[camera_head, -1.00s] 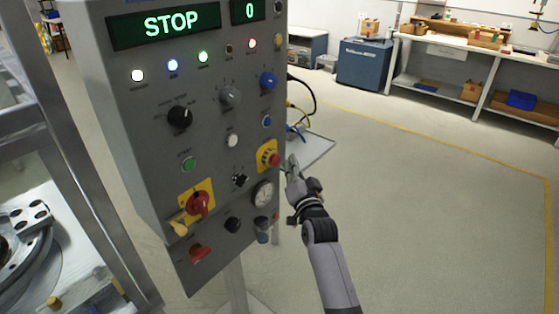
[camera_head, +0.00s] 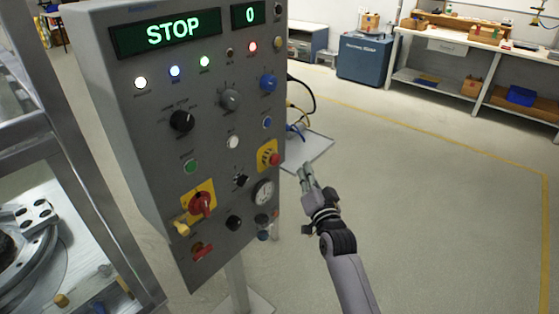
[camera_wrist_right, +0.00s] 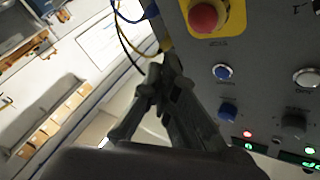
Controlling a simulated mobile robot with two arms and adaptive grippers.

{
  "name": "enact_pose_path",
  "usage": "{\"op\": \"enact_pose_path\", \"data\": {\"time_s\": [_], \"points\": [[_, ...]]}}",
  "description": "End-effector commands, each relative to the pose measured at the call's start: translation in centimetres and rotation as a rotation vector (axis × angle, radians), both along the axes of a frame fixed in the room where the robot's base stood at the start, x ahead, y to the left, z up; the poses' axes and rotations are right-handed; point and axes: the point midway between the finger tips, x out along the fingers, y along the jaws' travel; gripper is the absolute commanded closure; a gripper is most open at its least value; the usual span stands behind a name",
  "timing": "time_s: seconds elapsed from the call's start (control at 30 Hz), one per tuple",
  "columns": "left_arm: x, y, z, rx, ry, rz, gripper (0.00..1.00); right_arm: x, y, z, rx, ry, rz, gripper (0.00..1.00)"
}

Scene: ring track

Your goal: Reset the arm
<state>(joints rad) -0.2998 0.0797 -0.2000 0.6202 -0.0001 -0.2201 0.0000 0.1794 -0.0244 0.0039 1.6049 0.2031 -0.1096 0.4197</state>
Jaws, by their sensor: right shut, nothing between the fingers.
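My right gripper (camera_head: 307,174) is shut and empty. It is in free space to the right of the grey control panel (camera_head: 150,95), apart from it, with its fingers pointing up and left. It also shows in the right wrist view (camera_wrist_right: 165,65), where the fingertips are together. The panel's display reads STOP and 0. A red emergency button (camera_head: 273,159) on a yellow plate is the panel control nearest to the gripper; it also shows in the right wrist view (camera_wrist_right: 205,16). My left gripper is out of view.
A metal frame with a round machine part (camera_head: 20,245) stands at the left. Blue, yellow and black cables (camera_head: 297,118) run behind the panel over a light plate (camera_head: 308,150). A workbench (camera_head: 465,52) and a blue cabinet (camera_head: 363,60) stand at the back. The floor at right is clear.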

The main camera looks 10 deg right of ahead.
Motion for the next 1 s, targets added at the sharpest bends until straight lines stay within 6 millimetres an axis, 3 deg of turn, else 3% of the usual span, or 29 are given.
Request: {"op": "enact_pose_path", "data": {"time_s": [0.23, 0.37, 0.47, 0.6, 0.67, 0.8, 0.87, 1.0], "points": [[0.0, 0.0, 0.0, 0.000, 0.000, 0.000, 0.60, 0.0, 0.1, -0.5, -0.004, 0.009, 0.000, 1.00], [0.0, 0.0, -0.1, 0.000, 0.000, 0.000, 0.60, -0.5, 0.4, -4.7, -0.041, 0.087, 0.009, 1.00], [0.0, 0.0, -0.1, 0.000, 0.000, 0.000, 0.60, -1.8, 1.0, -11.0, -0.096, 0.204, 0.026, 1.00], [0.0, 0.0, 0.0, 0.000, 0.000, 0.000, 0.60, -5.4, 1.7, -21.2, -0.196, 0.396, 0.064, 1.00], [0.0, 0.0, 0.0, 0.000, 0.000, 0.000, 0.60, -7.5, 1.9, -25.4, -0.237, 0.476, 0.085, 1.00], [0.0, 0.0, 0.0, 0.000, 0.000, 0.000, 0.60, -13.6, 2.1, -34.4, -0.333, 0.659, 0.141, 1.00], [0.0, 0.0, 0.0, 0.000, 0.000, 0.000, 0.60, -16.6, 2.1, -37.9, -0.372, 0.735, 0.168, 1.00], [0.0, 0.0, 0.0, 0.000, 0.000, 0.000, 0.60, -24.6, 1.8, -45.2, -0.465, 0.909, 0.242, 1.00]]}}
